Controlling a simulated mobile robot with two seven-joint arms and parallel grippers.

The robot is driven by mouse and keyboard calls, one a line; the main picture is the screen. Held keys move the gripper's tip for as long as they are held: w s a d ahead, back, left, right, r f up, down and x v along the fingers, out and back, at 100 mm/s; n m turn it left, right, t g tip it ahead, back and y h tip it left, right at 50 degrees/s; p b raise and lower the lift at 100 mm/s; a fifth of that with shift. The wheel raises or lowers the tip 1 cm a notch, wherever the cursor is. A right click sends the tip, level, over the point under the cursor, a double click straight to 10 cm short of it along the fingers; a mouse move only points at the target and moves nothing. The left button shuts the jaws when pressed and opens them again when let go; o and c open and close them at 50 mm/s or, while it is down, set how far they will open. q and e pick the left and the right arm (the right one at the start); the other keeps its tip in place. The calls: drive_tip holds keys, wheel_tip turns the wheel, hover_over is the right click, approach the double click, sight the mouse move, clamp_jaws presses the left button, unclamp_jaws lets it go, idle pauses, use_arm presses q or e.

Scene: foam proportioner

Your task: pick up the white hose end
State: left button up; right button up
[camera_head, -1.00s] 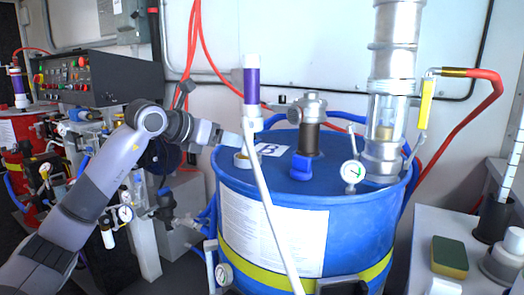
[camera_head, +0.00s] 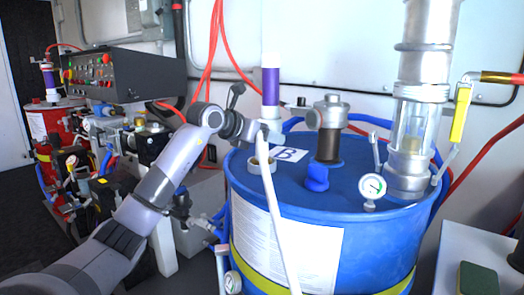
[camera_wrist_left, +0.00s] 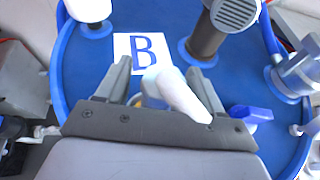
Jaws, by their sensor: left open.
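The white hose (camera_head: 272,210) rises in front of the blue drum (camera_head: 290,212), leaning so that its upper end is further left. My left gripper (camera_head: 258,130) is at its upper end in the head view and partly covers it. In the left wrist view the white hose end (camera_wrist_left: 180,92) lies between the two spread fingers of my left gripper (camera_wrist_left: 160,82), which is open. I cannot tell whether a finger touches it. My right gripper is in neither view.
On the drum lid are a pale ring-shaped port (camera_head: 262,166), a label marked B (camera_head: 289,155), a blue valve handle (camera_head: 316,178), a gauge (camera_head: 372,187) and a brown fitting (camera_head: 329,145). A purple cylinder (camera_head: 270,92) stands behind the gripper. A control box (camera_head: 122,75) is at left.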

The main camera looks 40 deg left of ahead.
use_arm(q)
drive_tip(key=shift+w+f, duration=0.1)
drive_tip(key=shift+w, duration=0.15)
drive_tip(key=c, duration=1.2)
drive_tip(key=shift+c, duration=0.2)
